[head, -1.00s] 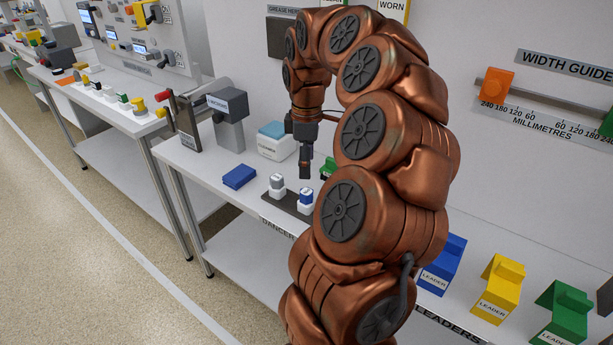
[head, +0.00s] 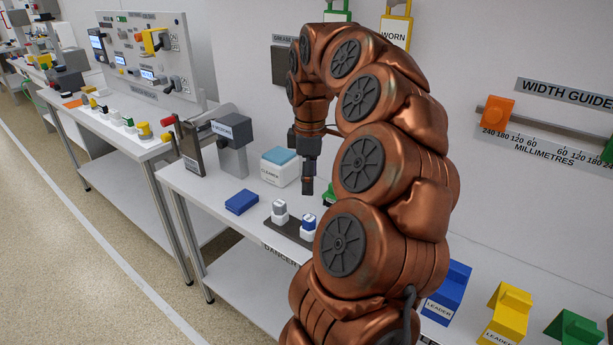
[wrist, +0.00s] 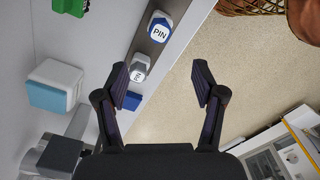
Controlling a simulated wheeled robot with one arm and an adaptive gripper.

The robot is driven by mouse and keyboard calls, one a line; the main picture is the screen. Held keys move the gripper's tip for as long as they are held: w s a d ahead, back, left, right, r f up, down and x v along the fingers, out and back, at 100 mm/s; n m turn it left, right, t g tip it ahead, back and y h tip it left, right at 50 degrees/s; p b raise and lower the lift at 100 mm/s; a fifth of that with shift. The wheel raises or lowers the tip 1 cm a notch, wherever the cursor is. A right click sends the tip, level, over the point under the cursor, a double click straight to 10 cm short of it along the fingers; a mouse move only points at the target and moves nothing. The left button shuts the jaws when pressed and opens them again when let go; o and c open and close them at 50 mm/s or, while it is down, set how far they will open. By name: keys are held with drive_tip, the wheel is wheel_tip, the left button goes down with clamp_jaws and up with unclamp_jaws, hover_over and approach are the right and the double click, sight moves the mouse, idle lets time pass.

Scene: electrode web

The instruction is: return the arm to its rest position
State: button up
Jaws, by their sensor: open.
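My copper-coloured arm (head: 372,165) stands in the middle of the head view, arched up and over with its end pointing down. My gripper (head: 308,187) hangs above the bench, near the small plate with two pins. In the wrist view my gripper (wrist: 160,85) has its two dark fingers spread wide, with nothing between them. Behind the gap lie the bench edge and the floor. One PIN block with a blue side (wrist: 159,28) and one grey PIN block (wrist: 139,68) show left of the right finger.
A blue block (head: 241,202), a white box with a blue top (head: 280,167) and a grey device (head: 232,142) stand on the bench. Leader blocks, blue (head: 446,292) and yellow (head: 506,318), stand at the right. The floor (head: 90,260) at left is clear.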

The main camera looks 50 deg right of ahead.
idle(0.3)
drive_tip(key=s+a+r+m+p, duration=0.1)
drive_tip(key=s+a, duration=0.1)
drive_tip(key=a, duration=0.9)
drive_tip(key=s+a+r+p, duration=0.1)
drive_tip(key=s+a+p, duration=0.1)
drive_tip(key=a, duration=0.9)
drive_tip(key=s+a+f+m+g+p, duration=0.1)
drive_tip(key=s+a+f+m, duration=0.1)
drive_tip(key=s+a, duration=0.3)
drive_tip(key=s+a+f+m+p, duration=0.1)
drive_tip(key=s+a+m, duration=0.3)
drive_tip(key=s, duration=0.6)
drive_tip(key=shift+a+f+g, duration=0.4)
drive_tip(key=shift+a+f, duration=0.1)
drive_tip(key=shift+f, duration=0.3)
